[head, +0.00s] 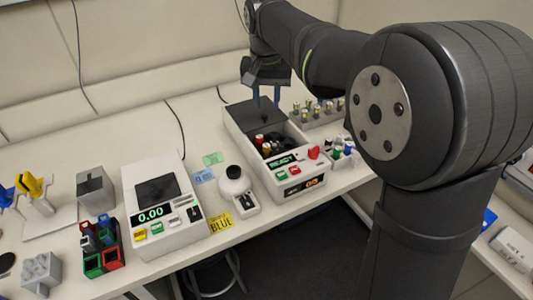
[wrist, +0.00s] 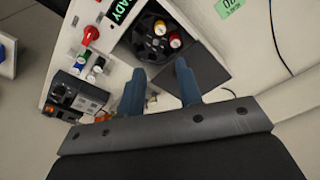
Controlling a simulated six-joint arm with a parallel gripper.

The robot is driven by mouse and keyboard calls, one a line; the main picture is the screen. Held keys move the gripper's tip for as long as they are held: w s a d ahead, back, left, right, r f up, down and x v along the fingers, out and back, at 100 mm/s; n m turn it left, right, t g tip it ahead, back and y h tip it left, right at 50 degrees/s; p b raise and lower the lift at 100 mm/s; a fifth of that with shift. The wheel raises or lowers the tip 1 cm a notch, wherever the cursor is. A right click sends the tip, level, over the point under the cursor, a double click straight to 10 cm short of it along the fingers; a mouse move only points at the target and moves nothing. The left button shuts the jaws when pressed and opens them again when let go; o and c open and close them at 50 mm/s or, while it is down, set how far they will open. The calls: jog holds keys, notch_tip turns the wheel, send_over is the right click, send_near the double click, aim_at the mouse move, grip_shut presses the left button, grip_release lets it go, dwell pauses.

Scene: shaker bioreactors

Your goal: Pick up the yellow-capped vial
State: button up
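In the head view the yellow cap (head: 266,149) shows in the open bay, close to the red cap (head: 259,138). My gripper (wrist: 159,68) has its two blue fingers apart with nothing held between them. In the head view my gripper (head: 266,105) is above the back part of the device, behind the rotor. The vial bodies are hidden in the rotor.
The white device (head: 277,185) has a "READY" display and a red knob (head: 313,152). A grey rack (head: 318,119) of several vials stands behind it to the right. Coloured-capped vials (head: 342,150) stand at its right. A 0.00 scale (head: 165,210) and a mixer (head: 237,188) stand left.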

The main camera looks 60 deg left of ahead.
send_over(266, 145)
jog(key=f, duration=1.2)
jog(key=shift+d, duration=0.3)
jog(key=shift+a+f, duration=0.15)
jog(key=shift+f, duration=1.2)
jog(key=shift+a+f, duration=0.1)
jog(key=shift+f, duration=1.2)
jog(key=c, duration=0.5)
